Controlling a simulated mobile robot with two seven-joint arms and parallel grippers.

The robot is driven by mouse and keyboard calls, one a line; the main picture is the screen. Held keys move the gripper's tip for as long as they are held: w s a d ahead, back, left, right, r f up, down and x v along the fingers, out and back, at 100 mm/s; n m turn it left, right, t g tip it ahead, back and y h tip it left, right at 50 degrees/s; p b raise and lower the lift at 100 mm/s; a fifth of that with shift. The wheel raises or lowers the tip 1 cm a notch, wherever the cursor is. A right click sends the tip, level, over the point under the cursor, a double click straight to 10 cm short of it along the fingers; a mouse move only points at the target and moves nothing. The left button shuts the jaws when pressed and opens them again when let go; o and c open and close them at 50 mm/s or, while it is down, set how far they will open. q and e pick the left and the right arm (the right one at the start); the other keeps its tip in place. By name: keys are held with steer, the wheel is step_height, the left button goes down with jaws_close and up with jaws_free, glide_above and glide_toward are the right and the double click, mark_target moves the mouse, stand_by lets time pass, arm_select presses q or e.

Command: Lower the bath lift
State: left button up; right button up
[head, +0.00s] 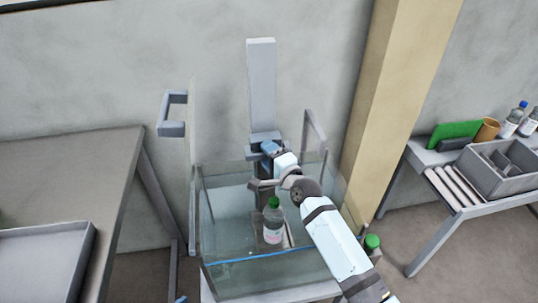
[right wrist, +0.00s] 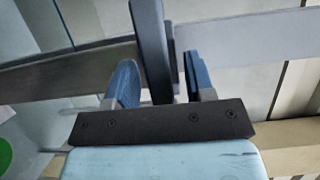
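The bath lift has a tall grey column (head: 262,85) behind a clear-walled bath (head: 222,215) with a blue line around it. A bottle with a green cap (head: 272,225) stands upright on the lift's small platform (head: 289,238) inside the bath. My right gripper (head: 268,148) is at the bracket low on the column, above the bath. In the right wrist view, a dark bar (right wrist: 152,45) stands between its two blue fingers; whether they press on it I cannot tell.
A grey table with a tray (head: 40,262) stands at the left. A handle-like bracket (head: 172,115) sticks out left of the bath. A beige pillar (head: 395,90) is at the right. Beyond it, a bench holds a divided grey box (head: 500,180) and bottles. Another green cap (head: 372,241) shows right of the bath.

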arm_select(q)
steer(key=r+p, duration=0.2)
steer(key=p, duration=0.3)
steer(key=shift+s+a+r, duration=0.1)
steer(key=shift+a, duration=0.1)
arm_select(e)
steer(key=v, duration=1.3)
steer(key=shift+s+d, duration=0.25)
steer(key=shift+s, duration=0.1)
